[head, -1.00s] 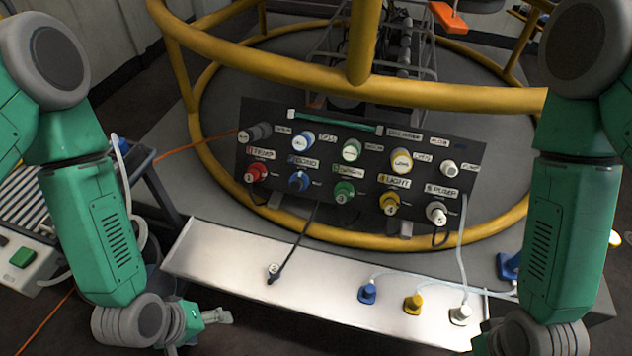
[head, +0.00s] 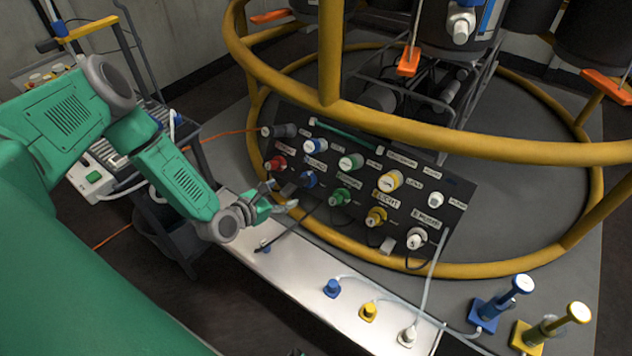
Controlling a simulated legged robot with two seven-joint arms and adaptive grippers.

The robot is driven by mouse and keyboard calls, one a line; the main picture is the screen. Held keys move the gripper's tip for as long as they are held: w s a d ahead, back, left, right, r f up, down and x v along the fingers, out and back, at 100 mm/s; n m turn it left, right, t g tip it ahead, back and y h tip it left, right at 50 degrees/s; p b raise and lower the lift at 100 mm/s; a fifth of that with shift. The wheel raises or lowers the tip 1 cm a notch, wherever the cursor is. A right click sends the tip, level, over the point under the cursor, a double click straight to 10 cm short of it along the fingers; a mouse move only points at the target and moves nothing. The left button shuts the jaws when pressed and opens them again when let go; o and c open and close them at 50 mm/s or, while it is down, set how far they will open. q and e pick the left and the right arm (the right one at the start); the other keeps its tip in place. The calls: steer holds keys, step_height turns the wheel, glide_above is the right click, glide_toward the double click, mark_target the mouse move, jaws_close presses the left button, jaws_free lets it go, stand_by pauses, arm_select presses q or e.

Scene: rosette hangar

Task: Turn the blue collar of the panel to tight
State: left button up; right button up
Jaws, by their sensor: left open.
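The black panel (head: 455,190) stands tilted inside the yellow ring frame, with two rows of coloured connectors. The blue collar (head: 309,180) is in the lower row between a red one (head: 275,163) and a green one (head: 340,197). Another blue connector with a white face (head: 317,146) sits above it in the upper row. My left gripper (head: 283,194) is open and empty, at the panel's lower left, just left of and below the lower blue collar in the picture. I see no contact with the collar. The collar's tight marking is too small to read. My right gripper is out of view.
A pale shelf (head: 290,290) runs before the panel, with blue (head: 331,288), yellow (head: 369,312) and white (head: 407,336) plugs on it. A yellow rail (head: 400,90) crosses above the panel. Blue (head: 497,305) and yellow (head: 550,330) pumps stand lower right.

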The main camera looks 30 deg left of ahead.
mark_target(306, 180)
arm_select(q)
steer(key=x, duration=0.2)
steer(key=b+x, duration=0.1)
steer(key=x, duration=0.2)
steer(key=a+f+x, duration=0.1)
steer(key=x, duration=0.1)
steer(key=shift+b, duration=0.4)
steer(key=x, duration=0.2)
steer(key=b+x, duration=0.1)
steer(key=x, duration=0.1)
steer(key=shift+d+r, duration=0.15)
steer(key=shift+d, duration=0.2)
steer(key=shift+w+d, duration=0.2)
steer(key=shift+w, duration=0.3)
steer(key=shift+a+f, duration=0.2)
steer(key=shift+a, duration=0.25)
steer(key=c, duration=1)
steer(key=shift+w, duration=0.1)
steer(key=shift+c, duration=0.8)
steer(key=shift+d, duration=0.25)
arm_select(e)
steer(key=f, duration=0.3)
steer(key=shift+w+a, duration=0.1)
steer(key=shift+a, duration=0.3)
